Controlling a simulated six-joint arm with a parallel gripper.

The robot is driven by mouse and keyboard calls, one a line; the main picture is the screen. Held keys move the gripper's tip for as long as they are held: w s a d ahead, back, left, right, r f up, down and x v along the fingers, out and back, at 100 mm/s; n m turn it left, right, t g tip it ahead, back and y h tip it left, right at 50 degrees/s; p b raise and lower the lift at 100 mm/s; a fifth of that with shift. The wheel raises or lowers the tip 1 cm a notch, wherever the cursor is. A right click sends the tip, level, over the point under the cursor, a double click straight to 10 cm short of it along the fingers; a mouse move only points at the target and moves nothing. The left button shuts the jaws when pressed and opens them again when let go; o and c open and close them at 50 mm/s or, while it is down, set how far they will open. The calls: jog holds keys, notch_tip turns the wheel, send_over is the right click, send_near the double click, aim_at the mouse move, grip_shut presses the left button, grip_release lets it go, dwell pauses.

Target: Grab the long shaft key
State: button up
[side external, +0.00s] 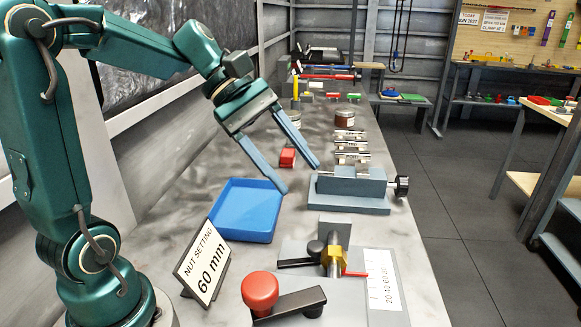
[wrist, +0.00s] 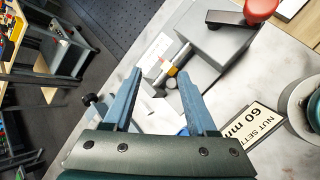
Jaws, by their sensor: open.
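Several metal bar-like pieces lie in a row of small labelled holders (side external: 351,147) behind the grey vise. The labels are too small to read, so I cannot tell which piece is the long shaft key. My gripper (side external: 301,180) is open and empty, its fingers pointing down between the blue tray (side external: 236,231) and the grey vise (side external: 350,204). One fingertip is near the tray's right edge, the other near the vise's left end. In the wrist view my gripper (wrist: 172,88) shows both fingers apart with nothing between them. The holders are not clearly visible there.
A fixture with a brass nut (side external: 334,256) and a red-knobbed lever (side external: 260,290) stand in front. A sign reading "NUT SETTING 60 mm" (side external: 203,262) stands beside the tray. The vise has a black knob (side external: 402,187).

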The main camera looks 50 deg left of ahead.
jog(key=w+a+n+t+h, duration=0.2)
jog(key=w+a+n, duration=0.2)
jog(key=n, duration=0.1)
jog(key=n+t, duration=0.4)
jog(key=n, duration=0.3)
send_over(309, 229)
jog(key=s+a, duration=0.3)
jog(key=f, duration=1.9)
jog(key=shift+s+a, duration=0.2)
jog(key=shift+f+g, duration=0.3)
jog(key=shift+w+d+f, duration=0.15)
jog(key=shift+w+f, duration=0.05)
jog(key=shift+x, duration=2.3)
grip_shut()
